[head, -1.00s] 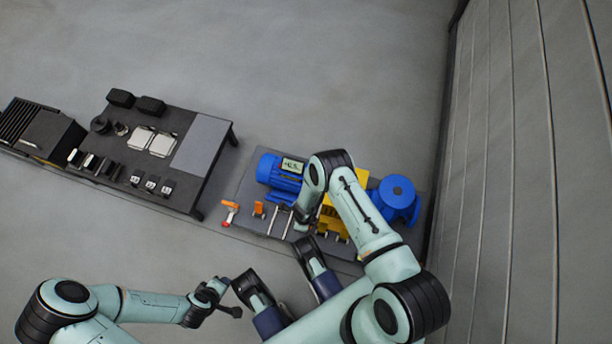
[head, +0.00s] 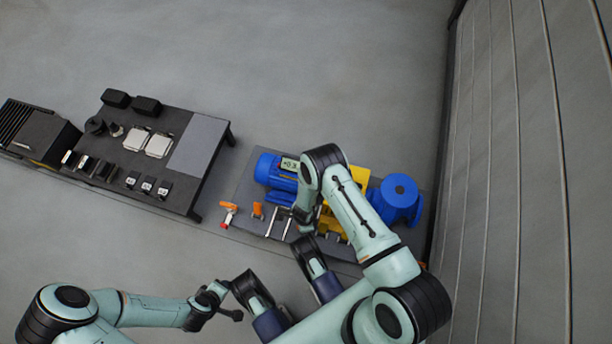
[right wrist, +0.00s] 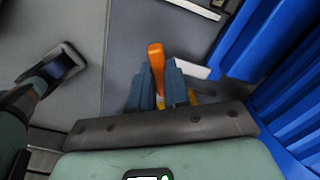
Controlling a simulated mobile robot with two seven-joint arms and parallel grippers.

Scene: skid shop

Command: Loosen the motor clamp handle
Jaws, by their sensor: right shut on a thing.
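The blue motor (head: 268,170) sits on the dark skid plate (head: 245,190), with a small display (head: 290,164) on top. My right gripper (right wrist: 159,88) is shut on an orange clamp handle (right wrist: 156,58), which stands up between its two fingers in the right wrist view. In the head view my right arm hides these fingers and the held handle. Two other orange handles show left of the arm, one at the plate's left edge (head: 231,207) and one beside it (head: 257,210). My left gripper (head: 228,313) is low in the head view, away from the skid; its jaws are too small to read.
A blue pump (head: 397,198) and a yellow guard (head: 360,178) stand right of the motor. A dark bench (head: 180,115) with parts stands to the left. A grey panelled wall (head: 520,180) rises on the right. The floor behind is clear.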

